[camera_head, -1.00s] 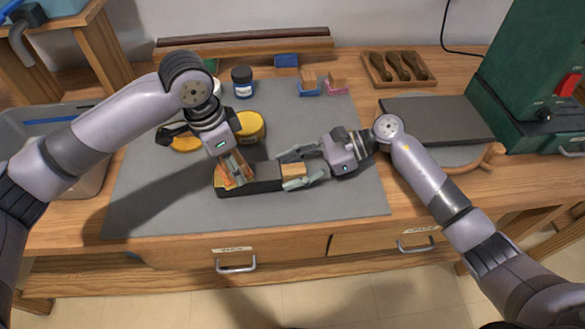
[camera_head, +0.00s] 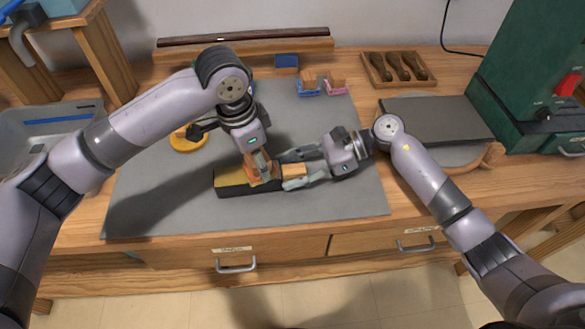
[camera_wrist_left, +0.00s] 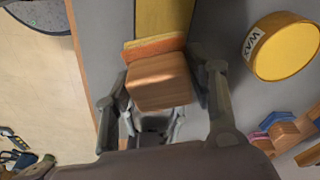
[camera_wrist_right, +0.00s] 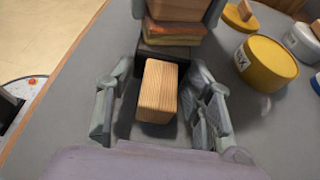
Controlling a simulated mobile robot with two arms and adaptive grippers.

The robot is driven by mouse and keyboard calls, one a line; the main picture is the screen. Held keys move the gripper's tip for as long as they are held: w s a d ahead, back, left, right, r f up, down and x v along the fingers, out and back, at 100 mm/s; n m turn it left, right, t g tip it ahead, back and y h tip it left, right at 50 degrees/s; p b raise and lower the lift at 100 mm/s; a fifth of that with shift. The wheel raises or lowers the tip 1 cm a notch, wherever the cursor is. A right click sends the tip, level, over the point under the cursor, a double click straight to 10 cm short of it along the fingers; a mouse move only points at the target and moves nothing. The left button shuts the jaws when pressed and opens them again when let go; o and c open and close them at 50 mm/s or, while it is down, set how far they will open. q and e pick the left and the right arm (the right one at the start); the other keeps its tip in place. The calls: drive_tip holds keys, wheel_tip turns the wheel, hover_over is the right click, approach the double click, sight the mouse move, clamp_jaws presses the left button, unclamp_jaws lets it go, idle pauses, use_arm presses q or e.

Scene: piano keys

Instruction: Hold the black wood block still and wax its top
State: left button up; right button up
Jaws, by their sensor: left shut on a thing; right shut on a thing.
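The black wood block (camera_head: 235,188) lies on the grey mat, its left top now yellowish and its dark side showing. My left gripper (camera_head: 263,166) is shut on a wooden applicator with an orange pad (camera_wrist_left: 158,80), which rests on the block's top near the middle. The yellow strip of the top (camera_wrist_left: 165,18) shows beyond it in the left wrist view. My right gripper (camera_head: 296,170) is shut around the block's right end. A light wood piece (camera_wrist_right: 158,92) sits between its fingers. The yellow wax tin (camera_wrist_left: 285,48) stands apart; my left arm hides it in the head view.
A yellow disc (camera_head: 187,140) lies on the mat behind the block. Blue and pink holders with wooden pieces (camera_head: 320,85) stand at the back. A tool tray (camera_head: 398,68) and a green machine (camera_head: 530,80) are to the right. The mat's front is clear.

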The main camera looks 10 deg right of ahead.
sight(236, 174)
use_arm(q)
drive_tip(key=shift+d, duration=0.8)
use_arm(e)
drive_tip(key=shift+f, duration=0.15)
use_arm(q)
drive_tip(key=shift+s+a+f, duration=0.1)
drive_tip(key=shift+a, duration=1.7)
drive_tip(key=shift+s+a, duration=0.1)
drive_tip(key=shift+a, duration=1.65)
drive_tip(key=shift+s+a, duration=0.1)
drive_tip(key=shift+a, duration=1.2)
drive_tip(key=shift+w+d, duration=0.15)
drive_tip(key=shift+d, duration=2.3)
drive_tip(key=shift+w+d, duration=0.15)
drive_tip(key=shift+d, duration=2.3)
drive_tip(key=shift+r, duration=3.65)
drive_tip(key=shift+a, duration=0.1)
use_arm(e)
drive_tip(key=o, duration=1.4)
drive_tip(key=shift+c, duration=0.2)
